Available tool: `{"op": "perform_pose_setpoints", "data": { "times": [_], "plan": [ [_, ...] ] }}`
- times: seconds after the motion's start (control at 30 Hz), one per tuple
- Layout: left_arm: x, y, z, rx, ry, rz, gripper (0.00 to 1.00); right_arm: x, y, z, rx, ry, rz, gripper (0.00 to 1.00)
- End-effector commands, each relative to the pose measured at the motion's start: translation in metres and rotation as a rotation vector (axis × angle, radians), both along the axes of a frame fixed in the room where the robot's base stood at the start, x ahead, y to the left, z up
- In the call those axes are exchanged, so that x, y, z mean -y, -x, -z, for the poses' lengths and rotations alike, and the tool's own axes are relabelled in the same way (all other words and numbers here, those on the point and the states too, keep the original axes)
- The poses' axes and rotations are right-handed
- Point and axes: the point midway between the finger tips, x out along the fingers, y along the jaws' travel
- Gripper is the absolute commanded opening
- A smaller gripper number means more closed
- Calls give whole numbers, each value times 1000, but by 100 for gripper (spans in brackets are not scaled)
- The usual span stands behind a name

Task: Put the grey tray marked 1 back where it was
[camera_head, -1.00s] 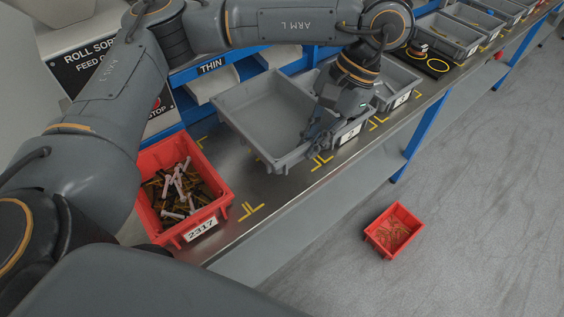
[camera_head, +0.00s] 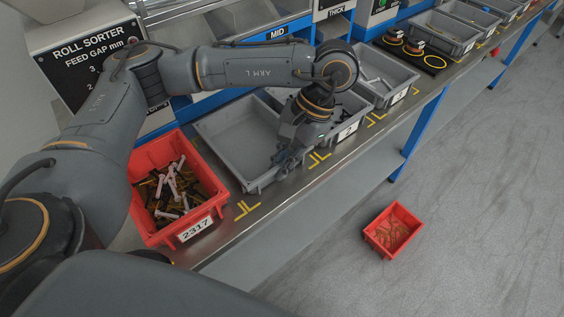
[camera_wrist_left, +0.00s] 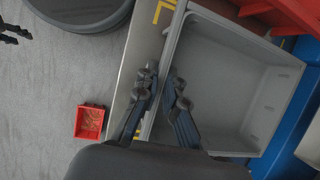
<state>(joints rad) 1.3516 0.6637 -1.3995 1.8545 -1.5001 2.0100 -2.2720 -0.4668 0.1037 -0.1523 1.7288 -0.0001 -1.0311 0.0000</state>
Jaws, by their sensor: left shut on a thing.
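The grey tray (camera_head: 232,128) is empty and stands at the bench front between the red bin and the tray marked 2. Its own number does not show. In the left wrist view the tray (camera_wrist_left: 235,85) lies right of the fingers. My left gripper (camera_head: 282,160) is shut on the tray's right front rim, one finger inside the wall and one outside; the fingers (camera_wrist_left: 160,95) also show in the wrist view. Whether the tray rests fully on the bench I cannot tell.
A red bin (camera_head: 143,159) marked 2317, full of bolts, stands close left of the tray. The tray marked 2 (camera_head: 349,131) is close on the right. Yellow corner marks (camera_head: 246,208) lie along the bench edge. A small red bin (camera_head: 393,210) is on the floor.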

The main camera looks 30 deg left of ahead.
Motion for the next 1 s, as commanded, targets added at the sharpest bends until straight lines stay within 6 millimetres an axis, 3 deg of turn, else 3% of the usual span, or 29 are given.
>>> {"op": "perform_pose_setpoints", "data": {
  "times": [0.2,0.23,0.33,0.77,1.0],
  "plan": [
    [0,0,2,0,0,0,0,-1,-3,-6,6,-1,0,40],
    [0,0,2,0,0,0,13,-1,-4,-7,8,-1,0,40],
    [0,0,2,0,0,0,31,-1,-4,-7,8,-1,0,40],
    [0,0,-2,0,0,0,31,0,-1,-4,5,-1,0,40],
    [13,-17,-49,7,-1,0,31,3,16,29,-23,3,-3,40]
  ]
}}
